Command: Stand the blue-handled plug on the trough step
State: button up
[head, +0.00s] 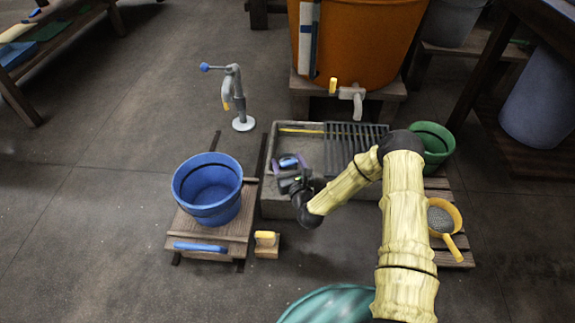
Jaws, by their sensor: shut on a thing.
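The grey stone trough (268,206) stands in the middle of the head view, below the orange vat. My gripper (289,168) is over its left part, with purple fingertips on either side of a small blue piece. This blue piece looks like the handle of the blue-handled plug (288,161), held between the fingers. The plug's lower end is hidden, and I cannot tell whether it touches the trough. My wrist covers the trough's front middle, and I cannot make out the step clearly.
A dark slatted rack (352,140) covers the trough's right part. A blue bucket (208,190) stands left on a wooden stand, a green bucket (432,145) right. The orange vat (370,40) with its tap is behind. A grey standpipe (241,122) rises at back left.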

jog(key=o, duration=1.3)
jog(key=shift+d, duration=0.1)
jog(key=shift+s+d+r, duration=0.1)
jog(key=shift+s, duration=0.05)
jog(key=p+v, duration=0.5)
jog(key=v, duration=0.6)
jog(key=shift+s, duration=0.35)
